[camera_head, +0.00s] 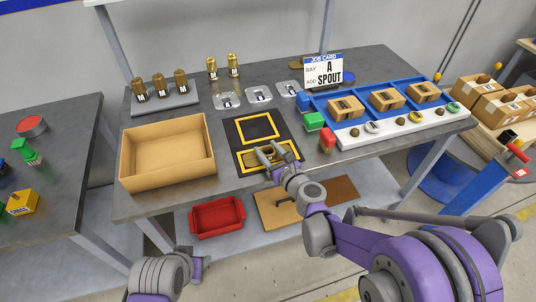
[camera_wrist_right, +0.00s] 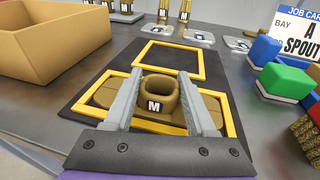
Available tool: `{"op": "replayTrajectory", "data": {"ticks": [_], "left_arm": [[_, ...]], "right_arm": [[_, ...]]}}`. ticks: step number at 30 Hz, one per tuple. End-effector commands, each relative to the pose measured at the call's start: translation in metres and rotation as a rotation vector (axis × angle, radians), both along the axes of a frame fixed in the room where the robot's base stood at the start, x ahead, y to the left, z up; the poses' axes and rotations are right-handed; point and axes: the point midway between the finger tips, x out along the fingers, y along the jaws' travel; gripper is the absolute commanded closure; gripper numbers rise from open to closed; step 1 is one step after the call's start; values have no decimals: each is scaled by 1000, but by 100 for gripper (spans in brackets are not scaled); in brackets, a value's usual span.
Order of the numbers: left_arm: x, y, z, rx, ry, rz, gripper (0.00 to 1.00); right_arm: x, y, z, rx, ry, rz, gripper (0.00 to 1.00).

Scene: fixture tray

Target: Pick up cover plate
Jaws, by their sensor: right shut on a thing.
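My right gripper (camera_head: 266,155) is over the nearer yellow-outlined square of a black mat (camera_head: 232,133). In the right wrist view its grey fingers (camera_wrist_right: 160,102) stand on both sides of a bronze part (camera_wrist_right: 158,88) with a hollow top, a label M and a flat flange. They are shut on it, and it is low over the mat; I cannot tell if it touches. Several thin silver plates (camera_head: 226,99), which look like cover plates, lie behind the mat, away from the gripper. My left gripper (camera_head: 196,262) is low at the left front; its fingers are unclear.
An open cardboard box (camera_head: 127,160) stands left of the mat. Brass cylinders (camera_head: 159,85) stand on a grey tray behind it. A blue rack (camera_head: 315,107) with small boxes, coloured blocks and a job card (camera_head: 323,72) are at the right. The mat's farther square (camera_head: 254,127) is empty.

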Motion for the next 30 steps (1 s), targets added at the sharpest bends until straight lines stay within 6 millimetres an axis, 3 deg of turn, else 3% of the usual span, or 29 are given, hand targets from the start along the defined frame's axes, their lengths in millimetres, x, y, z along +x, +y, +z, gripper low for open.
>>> {"op": "replayTrajectory", "data": {"ticks": [1, 6, 18, 30], "left_arm": [[0, 0, 0, 0, 0, 0, 50], [0, 0, 0, 0, 0, 0, 50], [0, 0, 1, 0, 0, 0, 50], [2, 0, 12, 0, -5, 0, 50]], "right_arm": [[0, 0, 0, 0, 0, 0, 74], [0, 0, 0, 0, 0, 0, 100], [0, 0, 6, 0, 0, 0, 100], [0, 0, 79, 0, 0, 0, 100]]}}
